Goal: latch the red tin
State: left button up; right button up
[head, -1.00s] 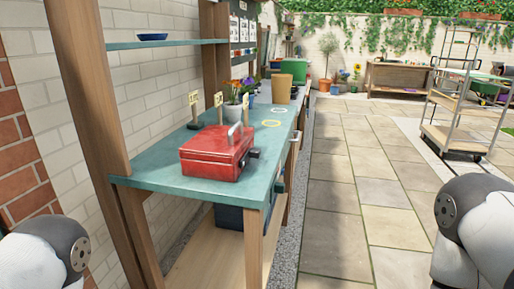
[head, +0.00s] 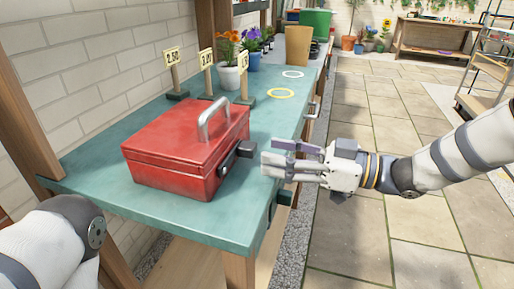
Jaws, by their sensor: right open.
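The red tin (head: 180,155) stands on the near end of the teal bench top (head: 110,204). It has a grey metal handle (head: 213,116) on its lid and a black latch (head: 237,155) on the side facing right. The lid looks down, but I cannot tell whether the latch is fastened. My right gripper (head: 268,161) comes in from the right, level with the latch. Its fingers are open, point left at the latch and hold nothing. The fingertips are a short way from the latch. My left arm shows at the lower left, with its gripper out of view.
Three price signs (head: 207,62) stand behind the tin, beside potted flowers (head: 228,66). A yellow ring (head: 281,93) and a white ring (head: 293,74) lie farther along the bench. A trolley (head: 485,70) is at the far right.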

aim_at(255, 149)
jog(key=x, duration=0.5)
jog(key=shift+d, duration=0.1)
grip_shut()
jog(key=shift+w, duration=0.1)
